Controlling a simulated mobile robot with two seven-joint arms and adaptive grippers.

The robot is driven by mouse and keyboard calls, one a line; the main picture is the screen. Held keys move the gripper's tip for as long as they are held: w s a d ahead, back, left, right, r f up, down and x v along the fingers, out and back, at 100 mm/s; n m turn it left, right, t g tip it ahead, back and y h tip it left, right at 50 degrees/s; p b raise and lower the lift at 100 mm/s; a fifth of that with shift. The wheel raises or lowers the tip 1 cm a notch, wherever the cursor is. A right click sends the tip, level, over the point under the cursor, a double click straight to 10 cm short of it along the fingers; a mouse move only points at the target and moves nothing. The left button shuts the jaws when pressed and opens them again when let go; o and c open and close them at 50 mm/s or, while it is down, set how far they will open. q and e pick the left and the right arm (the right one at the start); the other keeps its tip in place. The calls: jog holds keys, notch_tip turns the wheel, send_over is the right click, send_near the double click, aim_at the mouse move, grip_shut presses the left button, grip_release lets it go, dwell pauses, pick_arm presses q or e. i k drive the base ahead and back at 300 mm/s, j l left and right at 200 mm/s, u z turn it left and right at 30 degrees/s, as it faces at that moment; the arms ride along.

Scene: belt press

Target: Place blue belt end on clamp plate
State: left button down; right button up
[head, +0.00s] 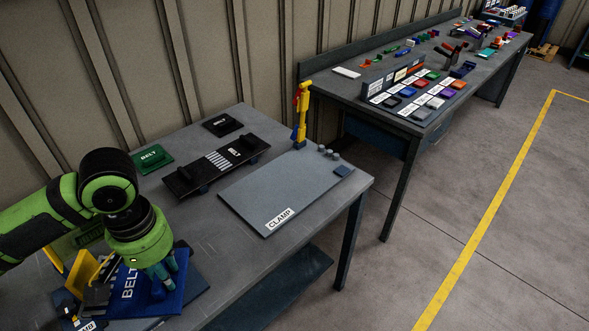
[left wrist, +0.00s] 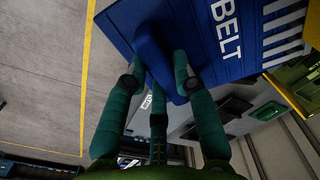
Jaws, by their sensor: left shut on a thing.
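The blue belt end (head: 128,300), a flat blue piece lettered BELT with a raised grip, is at the lower left of the head view. My left gripper (head: 164,280) is shut on its raised grip. In the left wrist view the fingers (left wrist: 160,82) sit on both sides of the blue grip (left wrist: 160,55), and the lettered face (left wrist: 205,35) shows beyond. I cannot tell whether the piece is clear of the table. The grey clamp plate (head: 262,186), labelled CLAMP, lies bare on the table to the right. My right gripper is out of view.
A black belt piece (head: 190,178) with white stripes lies left of the clamp plate. A green belt end (head: 152,158) and a black block (head: 222,125) lie behind. A yellow post (head: 301,118) stands at the plate's far edge. A yellow bracket (head: 82,272) stands beside the gripper.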

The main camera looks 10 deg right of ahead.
aim_at(270, 194)
jog(key=i+l+z, duration=0.1)
jog(key=i, duration=0.3)
jog(key=i+l+z, duration=0.1)
jog(key=i+l, duration=0.15)
jog(key=i, duration=0.15)
jog(key=i+j, duration=0.2)
jog(key=j+z, duration=0.05)
